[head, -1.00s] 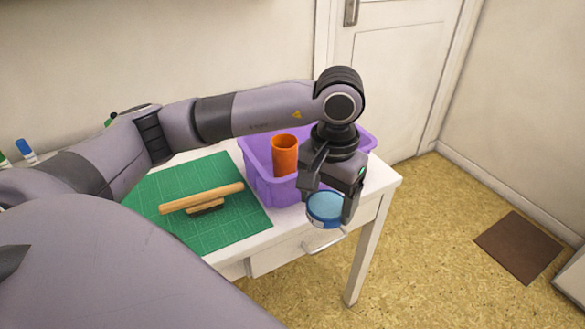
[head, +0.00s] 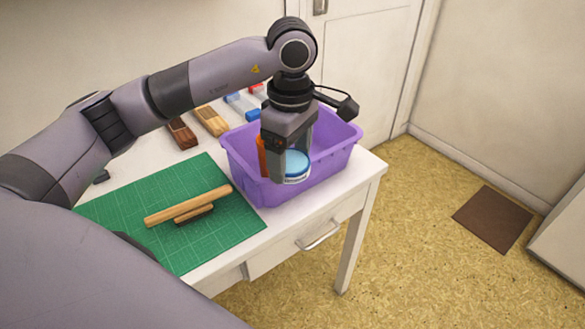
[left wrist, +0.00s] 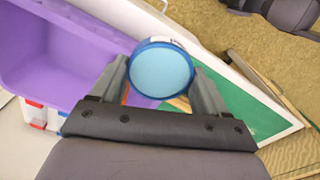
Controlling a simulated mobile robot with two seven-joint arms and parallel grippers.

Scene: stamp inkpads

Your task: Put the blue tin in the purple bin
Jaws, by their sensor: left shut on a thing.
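The blue tin (head: 297,162) is round with a pale blue top and a white band low on its side. My left gripper (head: 291,170) is shut on it, a finger on each side. The purple bin (head: 335,152) stands on the white table; in the head view the tin overlaps its opening and near wall, and I cannot tell how far down it is. In the left wrist view the tin (left wrist: 162,70) sits between the fingers of my left gripper (left wrist: 160,82), beside the purple bin (left wrist: 60,45). My right gripper is not in view.
An orange cup (head: 262,158) is in the bin, mostly hidden behind my gripper. A green mat (head: 110,210) with a wooden-handled tool (head: 188,205) lies to the left. Wooden blocks (head: 210,121) and blue-and-white items (head: 240,105) lie behind it. The table's right edge is close to the bin.

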